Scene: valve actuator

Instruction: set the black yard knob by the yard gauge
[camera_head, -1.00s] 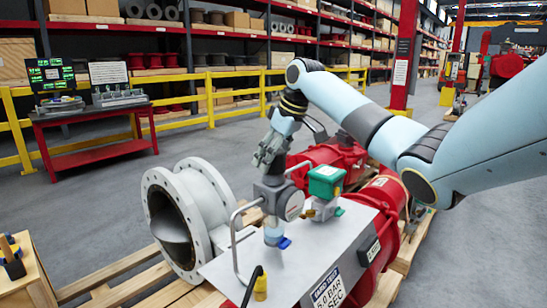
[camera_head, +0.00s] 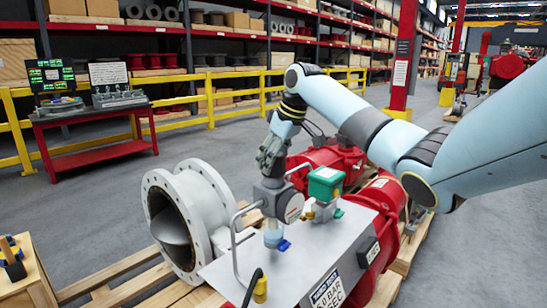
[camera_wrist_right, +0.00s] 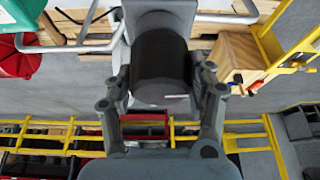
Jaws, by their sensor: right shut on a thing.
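The black yard knob (camera_wrist_right: 160,65) fills the middle of the right wrist view, a dark cylinder with a short white mark low on its side. My right gripper (camera_wrist_right: 162,82) is shut on it, one finger on each side. In the head view my right gripper (camera_head: 271,158) points down onto the top of the grey regulator body (camera_head: 270,196), and the fingers hide the knob. The yard gauge (camera_head: 295,207) is a round dial on the regulator's right side. Its face is pale and too small to read. My left gripper is out of view.
A green-topped valve (camera_head: 325,183) stands close right of the gauge on the grey panel (camera_head: 320,240). A bent metal rail (camera_head: 234,245) rises left of the regulator. A large flanged pipe (camera_head: 190,215) and red actuator (camera_head: 328,160) are near. A red bench (camera_head: 95,140) stands far left.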

